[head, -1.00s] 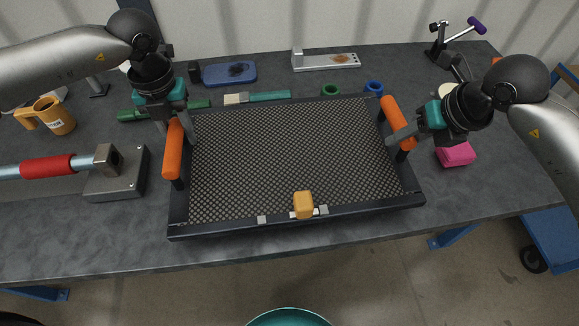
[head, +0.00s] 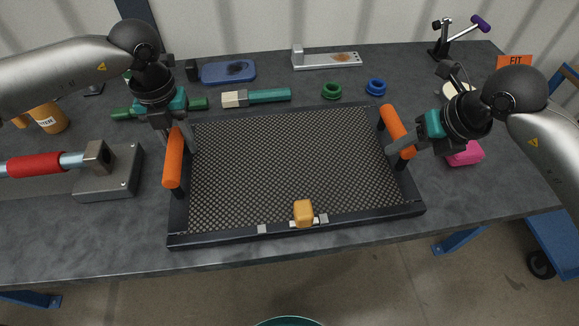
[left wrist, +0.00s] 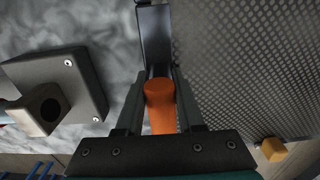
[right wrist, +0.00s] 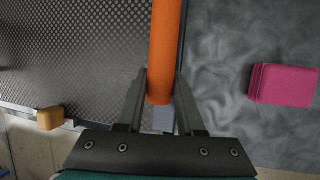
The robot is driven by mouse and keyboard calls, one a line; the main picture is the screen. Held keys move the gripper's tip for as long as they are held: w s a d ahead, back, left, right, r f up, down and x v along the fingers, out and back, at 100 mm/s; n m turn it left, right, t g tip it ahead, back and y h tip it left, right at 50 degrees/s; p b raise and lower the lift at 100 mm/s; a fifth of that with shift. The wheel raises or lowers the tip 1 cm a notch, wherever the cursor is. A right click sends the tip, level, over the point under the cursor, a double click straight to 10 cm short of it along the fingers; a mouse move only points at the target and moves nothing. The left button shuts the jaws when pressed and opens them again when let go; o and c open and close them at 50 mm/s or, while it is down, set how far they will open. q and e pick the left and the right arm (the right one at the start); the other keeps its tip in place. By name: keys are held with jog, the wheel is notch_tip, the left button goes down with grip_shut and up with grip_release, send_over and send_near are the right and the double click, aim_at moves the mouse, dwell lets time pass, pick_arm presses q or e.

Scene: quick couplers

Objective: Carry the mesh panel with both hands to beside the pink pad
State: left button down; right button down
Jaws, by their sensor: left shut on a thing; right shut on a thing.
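The mesh panel (head: 290,165) is a dark framed grid with an orange bar handle at each side and an orange-yellow block (head: 304,212) on its front edge. My left gripper (head: 178,138) is shut on the left orange handle (head: 173,165), which also shows between its fingers in the left wrist view (left wrist: 160,105). My right gripper (head: 402,145) is shut on the right orange handle (head: 394,125), seen also in the right wrist view (right wrist: 166,50). The pink pad (head: 465,154) lies right of the panel, partly behind my right gripper; the right wrist view shows it clear of the panel (right wrist: 283,85).
A grey metal block (head: 110,180) with a red-sleeved bar stands left of the panel. Green and blue rings (head: 376,87), a brush (head: 258,97), a blue tray (head: 228,72) and a metal plate (head: 328,61) lie behind. Bare tabletop lies at front right (head: 480,195).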

pick_arm(q)
jog(key=c, duration=0.9)
grip_release()
jog(key=shift+a, duration=0.15)
pick_arm(e)
jog(key=c, duration=0.9)
grip_release()
jog(key=shift+d, duration=0.15)
pick_arm(q)
jog(key=o, duration=0.4)
pick_arm(e)
jog(key=o, duration=0.4)
jog(key=shift+c, duration=0.2)
pick_arm(q)
jog(key=shift+r, duration=0.15)
notch_tip(320, 180, up, 12)
jog(key=shift+f, duration=0.25)
jog(key=shift+r, duration=0.1)
pick_arm(e)
jog(key=shift+s+r, duration=0.1)
jog(key=shift+r, duration=0.2)
jog(key=v, duration=1.1)
jog(key=shift+r, duration=0.2)
jog(key=shift+s, duration=0.1)
